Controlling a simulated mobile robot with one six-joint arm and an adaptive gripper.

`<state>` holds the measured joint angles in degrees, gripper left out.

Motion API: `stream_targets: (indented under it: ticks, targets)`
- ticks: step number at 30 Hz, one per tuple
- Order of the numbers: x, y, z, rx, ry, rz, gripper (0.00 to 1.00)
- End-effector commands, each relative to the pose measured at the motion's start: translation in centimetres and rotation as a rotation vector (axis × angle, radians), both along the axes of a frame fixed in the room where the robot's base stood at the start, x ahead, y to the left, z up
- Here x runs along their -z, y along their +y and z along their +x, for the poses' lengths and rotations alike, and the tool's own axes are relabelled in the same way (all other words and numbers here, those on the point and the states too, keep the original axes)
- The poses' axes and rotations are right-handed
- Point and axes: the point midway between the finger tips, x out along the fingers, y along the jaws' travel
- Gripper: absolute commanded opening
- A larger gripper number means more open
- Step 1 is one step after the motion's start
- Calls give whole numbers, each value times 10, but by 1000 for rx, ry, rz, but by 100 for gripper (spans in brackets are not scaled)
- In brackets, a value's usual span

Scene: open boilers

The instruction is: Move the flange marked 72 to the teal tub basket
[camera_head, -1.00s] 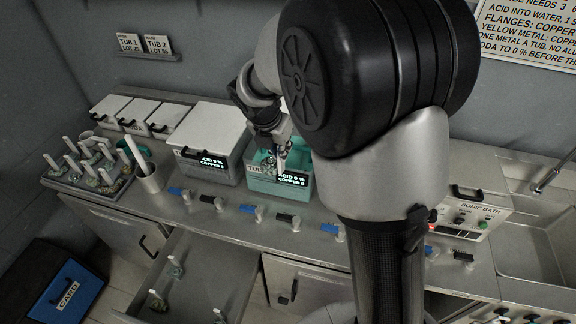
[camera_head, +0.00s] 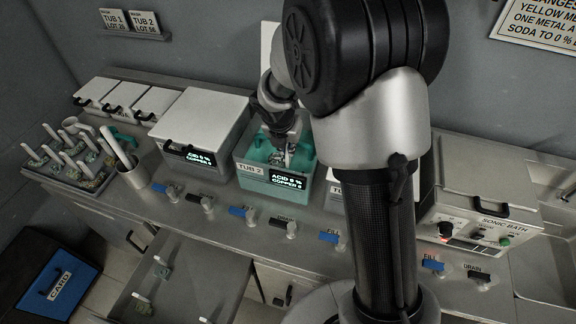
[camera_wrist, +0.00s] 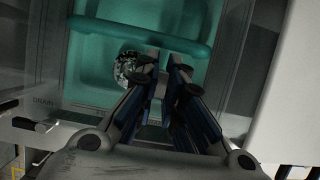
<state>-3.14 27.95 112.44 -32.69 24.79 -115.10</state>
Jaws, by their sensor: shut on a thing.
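The teal tub (camera_head: 246,174), labelled TUB 2 with a display reading ACID 0 % and COPPER 0, stands open on the counter. In the wrist view its teal inside (camera_wrist: 90,70) and a teal bar (camera_wrist: 140,32) across it show. My gripper (camera_head: 287,158) points down into the tub's opening. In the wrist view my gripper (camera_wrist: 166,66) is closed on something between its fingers. A mottled grey flange (camera_wrist: 128,70) shows at the left fingertip, over the teal interior; it appears to be what I hold. Its number is not readable.
A lidded grey tub (camera_head: 200,120) stands left of the teal tub. A rack of flanges (camera_head: 72,165) is at far left, beside a cup (camera_head: 130,175). The sonic bath (camera_head: 480,205) is right. Valves line the front edge; an open drawer (camera_head: 185,280) holds more flanges.

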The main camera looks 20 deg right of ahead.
Motion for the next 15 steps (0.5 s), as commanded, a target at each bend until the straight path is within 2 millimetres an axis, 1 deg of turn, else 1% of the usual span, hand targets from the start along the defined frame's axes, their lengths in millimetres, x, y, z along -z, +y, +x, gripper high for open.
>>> stream_targets:
  ticks: [1, 5, 8, 12, 15]
  targets:
    - [10, 0, 0, 1, -1, 1, 0]
    - [18, 0, 1, 1, -2, 1, 0]
    - [29, 0, 1, 1, -2, 1, 0]
    - [57, 0, 0, 0, 0, 0, 0]
    - [70, 0, 1, 0, -1, 0, 0]
